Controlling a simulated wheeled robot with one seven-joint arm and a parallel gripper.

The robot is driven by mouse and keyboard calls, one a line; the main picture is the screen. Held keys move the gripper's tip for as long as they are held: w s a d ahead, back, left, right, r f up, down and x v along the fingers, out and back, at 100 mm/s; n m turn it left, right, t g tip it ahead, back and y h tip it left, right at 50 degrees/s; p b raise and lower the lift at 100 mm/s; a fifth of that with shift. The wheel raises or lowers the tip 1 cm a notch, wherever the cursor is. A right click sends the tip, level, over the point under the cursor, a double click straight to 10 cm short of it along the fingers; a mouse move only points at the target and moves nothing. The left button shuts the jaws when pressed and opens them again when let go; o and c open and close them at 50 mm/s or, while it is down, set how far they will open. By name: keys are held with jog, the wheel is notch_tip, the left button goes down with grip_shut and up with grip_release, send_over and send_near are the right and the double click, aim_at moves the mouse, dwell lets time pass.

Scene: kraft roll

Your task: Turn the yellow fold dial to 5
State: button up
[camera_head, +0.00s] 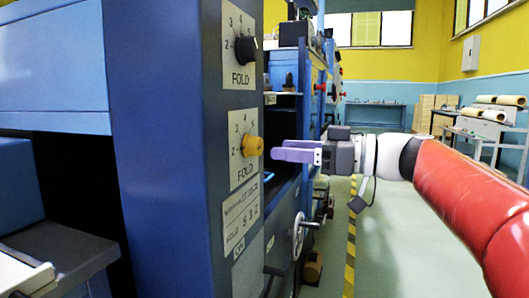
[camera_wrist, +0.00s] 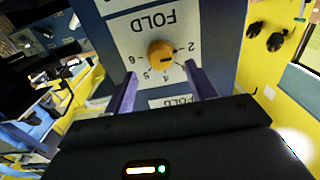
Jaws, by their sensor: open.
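The yellow fold dial (camera_head: 252,146) sits on a white scale plate (camera_head: 243,172) on the blue machine's panel. In the wrist view the dial (camera_wrist: 160,53) appears upside down, with its numbers around it. A dark mark on it points toward the low-number side, around 2 or 3; I cannot tell exactly which. My gripper (camera_head: 280,151) is open, its purple fingers pointing at the dial from the right, with a small gap before it. In the wrist view my gripper (camera_wrist: 162,70) has one finger on each side of the dial, neither visibly touching it.
A black fold dial (camera_head: 246,50) sits above the yellow one on its own plate. A handwheel (camera_head: 299,236) juts out under my gripper. Open floor (camera_head: 390,240) lies to the right.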

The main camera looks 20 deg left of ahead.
aim_at(261, 148)
jog(key=a, duration=0.5)
jog(key=shift+w+a, duration=0.2)
jog(key=shift+a, duration=0.1)
jog(key=c, duration=1)
